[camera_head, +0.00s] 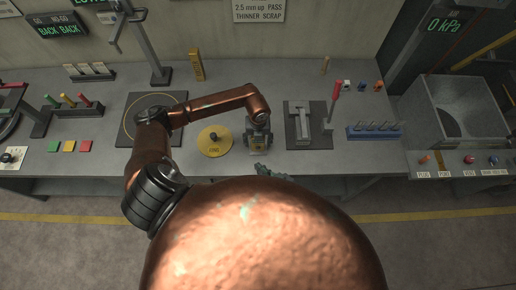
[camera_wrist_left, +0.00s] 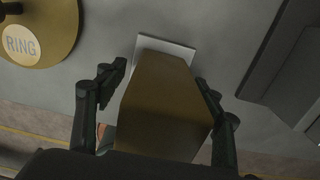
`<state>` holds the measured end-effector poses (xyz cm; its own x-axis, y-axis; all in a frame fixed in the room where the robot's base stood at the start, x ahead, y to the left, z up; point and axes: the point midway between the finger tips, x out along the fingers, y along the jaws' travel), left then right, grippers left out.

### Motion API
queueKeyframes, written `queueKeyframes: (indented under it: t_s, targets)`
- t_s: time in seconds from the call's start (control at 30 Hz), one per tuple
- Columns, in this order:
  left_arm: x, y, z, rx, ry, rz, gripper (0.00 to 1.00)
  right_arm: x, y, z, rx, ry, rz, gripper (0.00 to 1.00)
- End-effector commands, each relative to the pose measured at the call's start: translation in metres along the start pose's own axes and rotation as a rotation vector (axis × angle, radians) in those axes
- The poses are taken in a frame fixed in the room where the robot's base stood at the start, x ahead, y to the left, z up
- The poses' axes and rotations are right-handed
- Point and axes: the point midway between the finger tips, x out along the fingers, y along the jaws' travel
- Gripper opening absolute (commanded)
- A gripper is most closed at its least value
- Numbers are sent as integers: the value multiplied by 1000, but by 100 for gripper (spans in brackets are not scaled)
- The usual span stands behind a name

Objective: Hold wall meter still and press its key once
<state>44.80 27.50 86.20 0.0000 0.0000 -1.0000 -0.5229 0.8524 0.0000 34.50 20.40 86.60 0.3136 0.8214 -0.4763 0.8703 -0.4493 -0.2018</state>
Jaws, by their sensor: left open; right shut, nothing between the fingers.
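A brown-yellow block on a pale base plate, which I take to be the wall meter (camera_wrist_left: 165,105), stands on the grey bench. My left gripper (camera_head: 258,132) reaches down over it from above. In the left wrist view its two fingers are open, one on each side of the block, with visible gaps. The key cannot be made out. My right gripper (camera_head: 271,171) shows only in part as a dark greenish shape at the bench's front edge, below the left one. It is shut and empty, and my copper body hides the rest of it.
A yellow round plate marked RING (camera_head: 215,141) lies just left of the block. A dark plate with a grey fixture (camera_head: 299,119) is on its right. A blue rack (camera_head: 374,132) and a grey bin (camera_head: 455,105) stand farther right. A post (camera_head: 147,45) rises at the back left.

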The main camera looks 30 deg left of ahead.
Motion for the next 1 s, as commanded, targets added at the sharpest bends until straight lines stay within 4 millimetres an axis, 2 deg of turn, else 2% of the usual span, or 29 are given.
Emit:
queueKeyframes:
  t_s: [0.27,0.37,0.7,0.9,1.0]
  targets:
    - [-7,0,1,1,-2,-1,62,0,0,0,0,0,0,0]
    - [-21,-1,2,1,-3,-3,62,0,0,0,0,0,0,0]
    - [-90,0,1,1,-3,-1,62,0,0,0,0,0,0,0]
    - [-114,0,1,1,-2,0,62,0,0,0,0,0,0,0]
    - [-119,0,1,0,-1,0,62,0,0,0,0,0,0,0]
